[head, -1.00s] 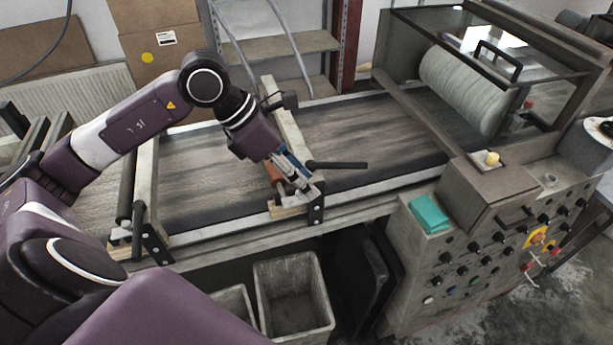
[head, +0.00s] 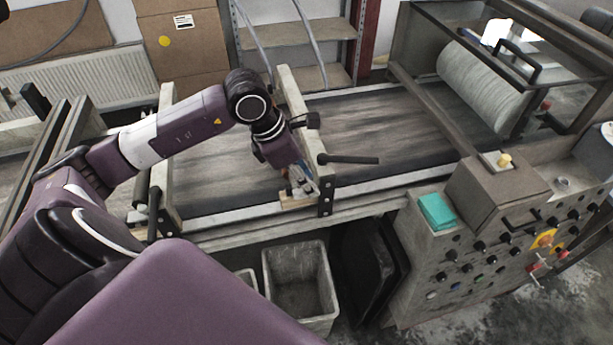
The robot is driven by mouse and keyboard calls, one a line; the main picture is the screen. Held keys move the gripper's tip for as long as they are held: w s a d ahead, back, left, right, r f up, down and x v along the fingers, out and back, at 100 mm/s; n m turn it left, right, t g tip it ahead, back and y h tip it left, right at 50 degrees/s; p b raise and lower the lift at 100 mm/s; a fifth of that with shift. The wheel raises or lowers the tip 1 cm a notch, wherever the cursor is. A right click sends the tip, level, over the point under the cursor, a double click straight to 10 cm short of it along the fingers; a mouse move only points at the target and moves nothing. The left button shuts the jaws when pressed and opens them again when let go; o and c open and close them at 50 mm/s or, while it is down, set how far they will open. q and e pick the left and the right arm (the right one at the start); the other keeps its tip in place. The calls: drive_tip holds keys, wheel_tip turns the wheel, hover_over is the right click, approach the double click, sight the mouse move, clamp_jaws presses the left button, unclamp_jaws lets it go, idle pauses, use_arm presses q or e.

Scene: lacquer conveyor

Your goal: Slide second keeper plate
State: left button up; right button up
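My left gripper (head: 303,184) points down at the near end of the right cross bar (head: 292,100), over the conveyor's front rail. Its fingers overlap the fittings there, so I cannot tell whether they are open, shut or touching. A dark plate with holes (head: 326,198) stands upright at this end, just right of the fingers. A black lever (head: 348,160) sticks out to the right above it. A small pale wooden block (head: 294,203) lies under the fingers. The left cross bar (head: 167,150) has a similar dark fitting (head: 153,212) at its near end. My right gripper is not in view.
The dark belt (head: 390,130) is bare between the right bar and the glazed roller housing (head: 555,65). A control cabinet (head: 480,240) with a teal item (head: 437,211) stands at right. A grey bin (head: 299,280) sits below the rail.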

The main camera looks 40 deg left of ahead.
use_arm(q)
clamp_jaws()
drive_tip(key=shift+w+a, duration=0.1)
drive_tip(key=shift+w+a+f+b, duration=0.15)
drive_tip(key=shift+w+a+b, duration=0.85)
drive_tip(key=shift+a, duration=0.1)
drive_tip(key=shift+w+a, duration=0.1)
drive_tip(key=shift+a, duration=0.05)
drive_tip(key=shift+r, duration=0.25)
